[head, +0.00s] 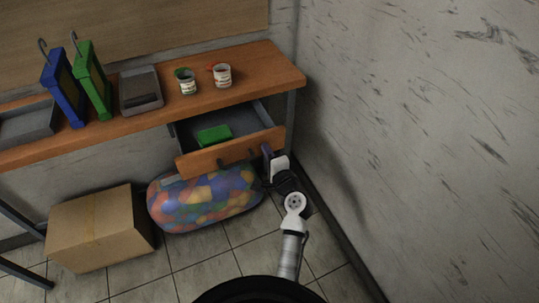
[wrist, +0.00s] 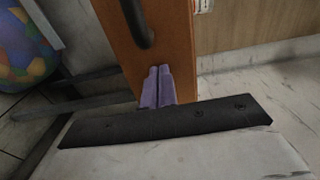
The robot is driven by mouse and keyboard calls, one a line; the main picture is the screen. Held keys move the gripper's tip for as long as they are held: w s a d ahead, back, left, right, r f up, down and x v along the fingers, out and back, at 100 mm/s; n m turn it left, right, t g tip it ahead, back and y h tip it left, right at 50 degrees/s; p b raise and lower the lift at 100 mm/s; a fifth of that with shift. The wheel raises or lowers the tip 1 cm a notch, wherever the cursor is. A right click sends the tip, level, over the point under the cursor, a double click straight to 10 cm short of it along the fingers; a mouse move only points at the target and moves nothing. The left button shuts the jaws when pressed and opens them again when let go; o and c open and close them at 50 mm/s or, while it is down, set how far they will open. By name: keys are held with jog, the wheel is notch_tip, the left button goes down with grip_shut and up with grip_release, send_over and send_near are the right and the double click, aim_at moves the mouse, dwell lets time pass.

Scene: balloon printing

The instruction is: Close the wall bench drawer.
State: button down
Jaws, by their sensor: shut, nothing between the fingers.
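The wall bench (head: 262,68) has a wooden top, and its drawer (head: 232,148) stands pulled out below it. The drawer has a grey inside, a wooden front with dark handles, and a green block (head: 214,135) in it. My gripper (head: 267,153) is at the right end of the drawer front. In the wrist view my gripper (wrist: 158,88) has its purple fingers together and empty, against or very close to the wooden drawer front (wrist: 172,45). A dark handle (wrist: 138,22) shows just beyond the fingertips. I cannot tell whether the fingers touch the wood.
On the bench stand a blue frame (head: 64,90), a green frame (head: 92,80), grey trays (head: 141,90) and two small cans (head: 222,75). A bag of coloured balls (head: 205,198) and a cardboard box (head: 98,228) lie below. A wall (head: 410,120) is close on the right.

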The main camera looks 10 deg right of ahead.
aim_at(247, 123)
jog(key=b+x, duration=0.4)
jog(key=x, duration=1.3)
jog(key=shift+f, duration=0.1)
jog(key=shift+w+a, duration=0.1)
jog(key=shift+w, duration=0.15)
jog(key=shift+w+r, duration=0.1)
jog(key=shift+r, duration=0.3)
jog(key=shift+a, duration=0.1)
